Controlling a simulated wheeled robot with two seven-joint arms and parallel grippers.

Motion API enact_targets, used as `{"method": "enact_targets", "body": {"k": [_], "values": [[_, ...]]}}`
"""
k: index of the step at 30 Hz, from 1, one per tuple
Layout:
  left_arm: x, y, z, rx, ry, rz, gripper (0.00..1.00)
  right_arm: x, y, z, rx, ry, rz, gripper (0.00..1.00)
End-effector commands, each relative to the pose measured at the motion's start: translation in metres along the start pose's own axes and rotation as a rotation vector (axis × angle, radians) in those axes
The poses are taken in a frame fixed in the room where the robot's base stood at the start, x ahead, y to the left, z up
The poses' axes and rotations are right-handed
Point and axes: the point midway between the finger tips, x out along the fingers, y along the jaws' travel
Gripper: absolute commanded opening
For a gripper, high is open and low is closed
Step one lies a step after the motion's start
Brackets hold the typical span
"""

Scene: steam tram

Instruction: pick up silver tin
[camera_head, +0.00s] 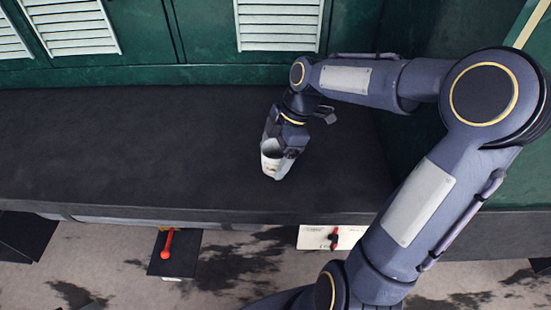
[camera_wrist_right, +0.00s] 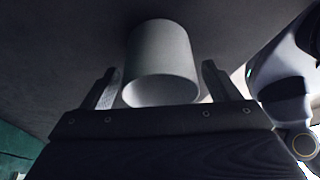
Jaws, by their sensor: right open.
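The silver tin (camera_head: 271,160) is on the dark bench top, partly covered by my right gripper in the head view. In the right wrist view the tin (camera_wrist_right: 163,60) is a plain grey cylinder. It shows between the two fingers of my right gripper (camera_wrist_right: 160,85), with a gap on each side. My right gripper (camera_head: 278,165) is open and comes down around the tin from above. The tin's lower part and its contact with the bench are hard to make out. My left gripper is not in view.
The dark bench top (camera_head: 130,140) is bare to the left of the tin. A green panelled wall (camera_head: 190,73) with white louvres (camera_head: 280,25) stands behind it. In front and below are a black box with a red lever (camera_head: 167,243) and a white panel (camera_head: 312,237) with another red handle.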

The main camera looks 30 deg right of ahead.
Motion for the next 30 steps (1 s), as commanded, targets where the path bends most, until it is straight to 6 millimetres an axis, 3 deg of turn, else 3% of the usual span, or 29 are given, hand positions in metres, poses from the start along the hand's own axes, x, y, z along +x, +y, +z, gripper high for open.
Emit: {"method": "enact_targets", "body": {"k": [3,10,21,30], "values": [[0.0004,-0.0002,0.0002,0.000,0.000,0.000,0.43,0.0089,-0.0003,0.0000,-0.001,0.000,0.000,0.83],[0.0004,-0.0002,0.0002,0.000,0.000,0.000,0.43,0.0095,-0.0002,-0.0001,-0.001,-0.001,0.001,0.81],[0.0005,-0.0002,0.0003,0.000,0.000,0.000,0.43,0.0093,-0.0001,-0.0002,0.000,-0.001,0.001,0.33],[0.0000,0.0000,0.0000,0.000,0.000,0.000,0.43,0.0030,0.0007,-0.0028,-0.001,-0.001,0.004,0.33]]}}
